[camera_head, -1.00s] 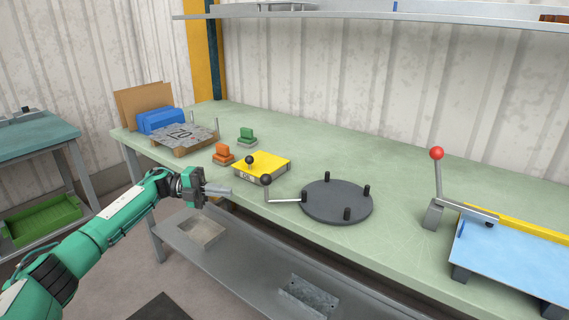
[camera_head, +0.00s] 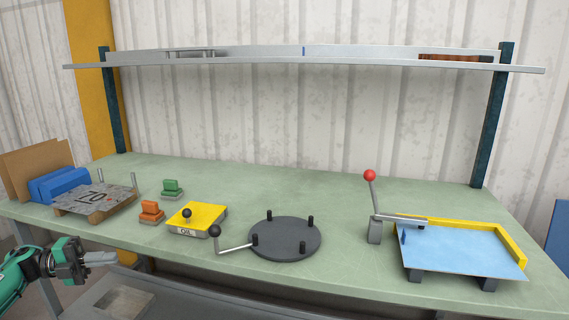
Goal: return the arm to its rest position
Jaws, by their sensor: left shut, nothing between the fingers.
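My left gripper (camera_head: 100,258) is at the lower left of the head view, at the end of my green arm. It is shut and empty. It hangs in front of the bench's front edge, apart from everything on the bench. Most of the arm is cut off by the left picture edge. My right gripper is not in view.
The green bench (camera_head: 350,262) carries a grey round plate with pegs (camera_head: 285,238), a yellow block (camera_head: 197,216), orange (camera_head: 151,212) and green (camera_head: 172,188) pieces, a marked grey plate (camera_head: 95,197), and a blue panel (camera_head: 460,249) beside a red-knobbed lever (camera_head: 370,176). A shelf (camera_head: 300,62) spans above.

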